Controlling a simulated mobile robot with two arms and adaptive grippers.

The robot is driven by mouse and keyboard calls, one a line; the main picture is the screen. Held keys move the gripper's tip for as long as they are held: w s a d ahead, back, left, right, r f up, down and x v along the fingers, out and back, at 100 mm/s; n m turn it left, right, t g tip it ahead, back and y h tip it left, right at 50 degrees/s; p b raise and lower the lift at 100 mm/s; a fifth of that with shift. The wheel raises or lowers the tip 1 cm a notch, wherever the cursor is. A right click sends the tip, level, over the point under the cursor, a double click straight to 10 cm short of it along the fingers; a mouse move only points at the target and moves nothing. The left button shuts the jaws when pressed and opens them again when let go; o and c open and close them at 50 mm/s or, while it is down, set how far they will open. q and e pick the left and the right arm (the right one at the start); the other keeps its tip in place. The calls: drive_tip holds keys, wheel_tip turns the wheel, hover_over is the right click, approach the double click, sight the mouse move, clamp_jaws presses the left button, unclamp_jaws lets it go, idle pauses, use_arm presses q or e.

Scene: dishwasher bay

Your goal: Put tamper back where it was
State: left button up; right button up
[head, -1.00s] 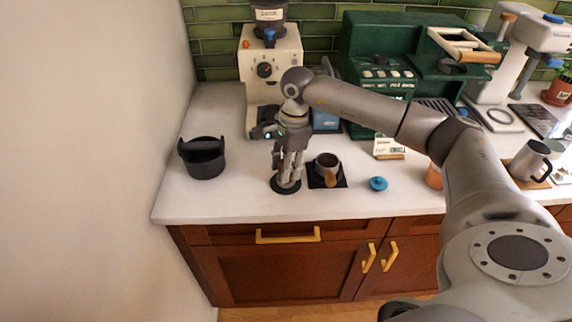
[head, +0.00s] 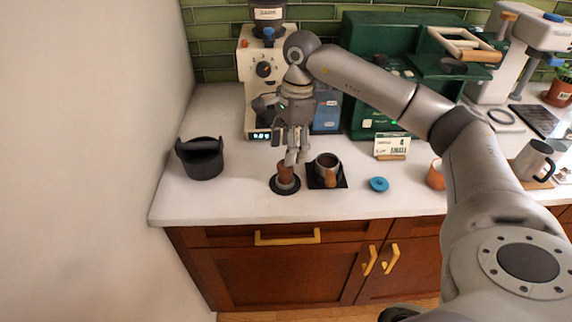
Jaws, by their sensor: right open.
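The tamper (head: 285,177) has a brown handle and stands upright on a round black mat (head: 285,189) near the counter's front edge. My right gripper (head: 292,160) is open and empty, fingers pointing down, just above and slightly behind the tamper. It looks apart from the handle. My left gripper is not in view.
A dark cup with a wooden handle (head: 327,171) sits on a black square mat close to the right of the tamper. A black knock bin (head: 201,160) stands at left. A blue lid (head: 379,184) lies further right. The grinder (head: 263,70) stands behind. The counter's front left is clear.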

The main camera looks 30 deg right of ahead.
drive_tip(key=r, duration=0.5)
drive_tip(key=shift+d+r+b, duration=0.3)
drive_tip(key=shift+d+b, duration=0.05)
drive_tip(key=shift+b, duration=0.05)
